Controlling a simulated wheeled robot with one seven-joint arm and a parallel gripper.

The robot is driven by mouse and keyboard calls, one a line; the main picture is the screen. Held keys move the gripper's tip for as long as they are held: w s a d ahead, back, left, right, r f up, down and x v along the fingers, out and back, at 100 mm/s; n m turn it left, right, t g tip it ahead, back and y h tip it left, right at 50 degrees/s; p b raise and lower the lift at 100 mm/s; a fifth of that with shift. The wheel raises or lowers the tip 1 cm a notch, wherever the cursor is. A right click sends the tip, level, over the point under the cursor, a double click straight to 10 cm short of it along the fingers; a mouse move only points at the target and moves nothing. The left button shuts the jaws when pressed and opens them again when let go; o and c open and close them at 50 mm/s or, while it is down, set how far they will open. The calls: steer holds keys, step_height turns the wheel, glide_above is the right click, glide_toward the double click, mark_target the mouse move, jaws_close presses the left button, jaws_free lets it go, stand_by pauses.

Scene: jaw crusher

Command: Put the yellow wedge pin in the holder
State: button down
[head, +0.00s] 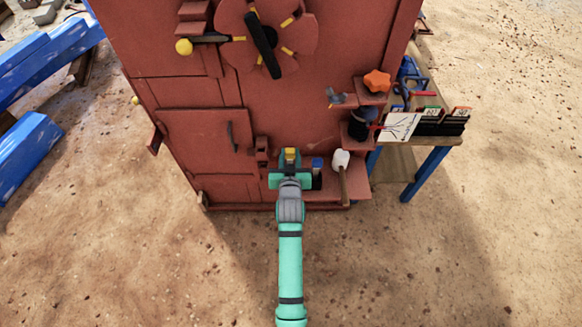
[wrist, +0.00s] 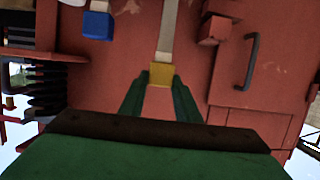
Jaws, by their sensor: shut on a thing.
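The yellow wedge pin (head: 291,154) is at the tip of my gripper (head: 290,165), in front of the red machine's lower face. In the wrist view, the yellow block of the pin (wrist: 161,75) sits between the tips of the two green fingers (wrist: 160,92), which are shut on it. A pale grey bar extends from the yellow block towards the top of that view. A small red bracket (head: 262,150) stands just left of my gripper and also shows in the wrist view (wrist: 215,30). I cannot tell for sure whether this bracket is the holder.
A blue-topped block (head: 317,163) and a white-headed mallet (head: 341,160) stand right of my gripper by the low red ledge (head: 352,190). A door with a dark handle (head: 230,136) is at left. A blue-legged table (head: 425,165) stands at right. Open ground lies in front.

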mark_target(290, 162)
steer(key=shift+a+f, duration=0.1)
steer(key=shift+f, duration=2.7)
steer(key=c, duration=1.3)
jaws_free()
steer(key=shift+c, duration=0.2)
